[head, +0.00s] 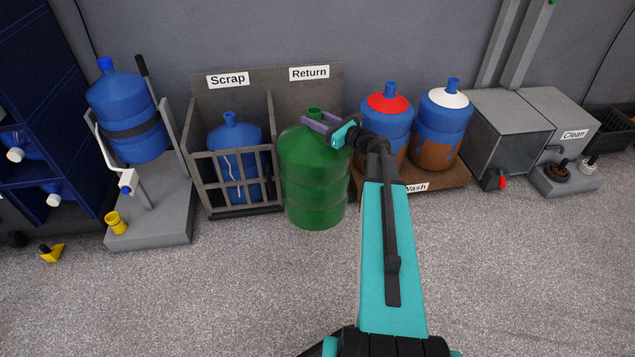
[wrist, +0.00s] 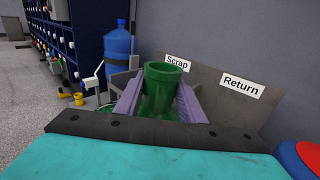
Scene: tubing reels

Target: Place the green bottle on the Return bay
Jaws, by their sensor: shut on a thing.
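The large green bottle (head: 314,185) stands upright in front of the Return bay (head: 325,92), right of the Scrap cage. My gripper (head: 317,122) is shut on its neck, coming from the right. In the wrist view the purple fingers (wrist: 160,105) sit on both sides of the green neck (wrist: 163,75). The bottle hides most of the Return bay's floor and front. I cannot tell whether the bottle's base touches the floor or hangs just above it. The Return sign (head: 309,73) is on the back panel; it also shows in the wrist view (wrist: 240,87).
A blue bottle (head: 233,160) stands in the Scrap cage (head: 209,182). Right of the green bottle, a red-topped bottle (head: 388,125) and a white-topped bottle (head: 442,130) stand on the Wash platform (head: 448,180). A blue bottle in a stand (head: 125,110) is at left. The front floor is clear.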

